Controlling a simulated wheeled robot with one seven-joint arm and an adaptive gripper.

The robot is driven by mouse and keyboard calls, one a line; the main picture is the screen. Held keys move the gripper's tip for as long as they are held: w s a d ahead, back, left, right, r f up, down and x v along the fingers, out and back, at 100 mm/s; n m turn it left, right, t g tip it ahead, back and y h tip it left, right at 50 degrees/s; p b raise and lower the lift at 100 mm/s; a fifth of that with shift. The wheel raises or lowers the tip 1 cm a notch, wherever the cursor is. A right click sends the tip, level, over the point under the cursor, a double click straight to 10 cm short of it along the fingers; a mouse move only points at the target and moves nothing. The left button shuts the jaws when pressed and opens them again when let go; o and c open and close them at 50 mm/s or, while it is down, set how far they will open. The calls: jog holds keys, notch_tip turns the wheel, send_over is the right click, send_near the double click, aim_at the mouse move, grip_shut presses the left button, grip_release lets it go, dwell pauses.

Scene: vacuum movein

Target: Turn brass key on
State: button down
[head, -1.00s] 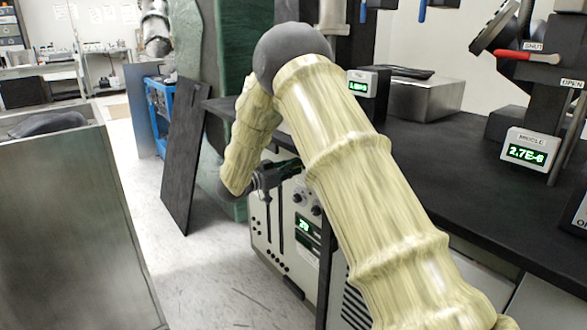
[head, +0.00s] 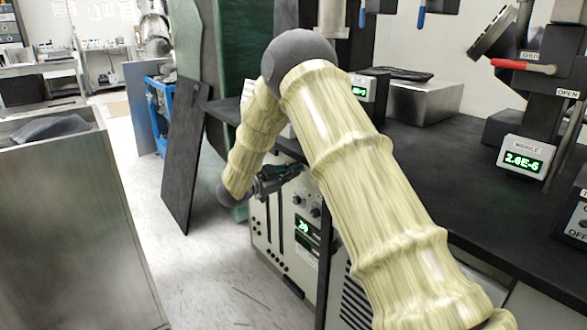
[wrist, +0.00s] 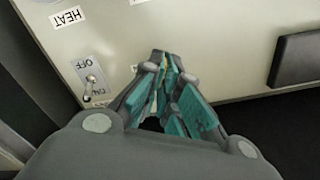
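My gripper (head: 290,174) is low at the front of a pale control panel (head: 282,212) under the dark bench. In the wrist view, my gripper (wrist: 166,66) has its teal-padded fingers drawn close together at the tips, against or just in front of the panel face (wrist: 200,35). No brass key can be made out; the fingers cover the spot between them, so I cannot tell whether they hold anything. A metal toggle switch (wrist: 91,84) with an OFF label is left of the fingers, apart from them.
A dark bar (wrist: 310,60) stands out at the right. The dark bench top (head: 425,165) lies above the panel, with a MIDDLE readout (head: 523,158). A dark board (head: 184,160) leans left of the panel.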

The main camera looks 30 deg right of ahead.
jog(key=m, duration=0.4)
jog(key=m+b, duration=0.1)
jog(key=m, duration=0.3)
jog(key=m+b, duration=0.1)
jog(key=m, duration=0.3)
jog(key=shift+s+f, duration=0.2)
jog(key=shift+f, duration=0.15)
dwell(0.4)
jog(key=c, duration=1.7)
grip_release()
jog(key=shift+a, duration=0.15)
jog(key=a, duration=0.7)
jog(key=s+a, duration=0.1)
jog(key=a, duration=0.3)
jog(key=shift+a, duration=0.35)
